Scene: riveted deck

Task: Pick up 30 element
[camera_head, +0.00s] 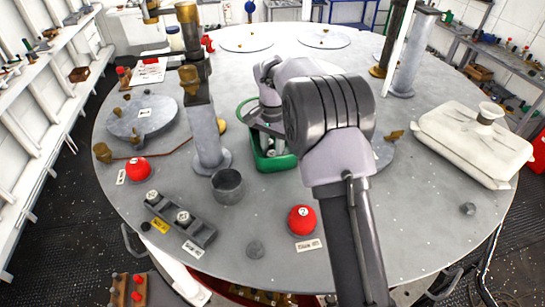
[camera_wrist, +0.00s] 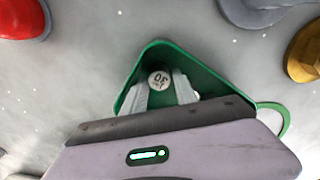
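The 30 element is a light round-ended piece with a white cap (camera_wrist: 159,80) marked "30". It stands inside a green basket (camera_wrist: 130,92), which also shows in the head view (camera_head: 278,163) near the middle of the round table. My gripper (camera_wrist: 161,88) points into the basket, one pale finger on each side of the cap. The fingers look very close to the cap, but I cannot tell whether they touch it. The lower part of the element is hidden. In the head view my gripper (camera_head: 264,108) is over the basket, partly hidden by my arm.
A tall grey column (camera_head: 207,135) and a metal cup (camera_head: 227,186) stand left of the basket. Red balls (camera_head: 302,220) and a grey socket block (camera_head: 181,219) are nearer the front. A cream lidded box (camera_head: 470,142) is at right. The table's front right is mostly clear.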

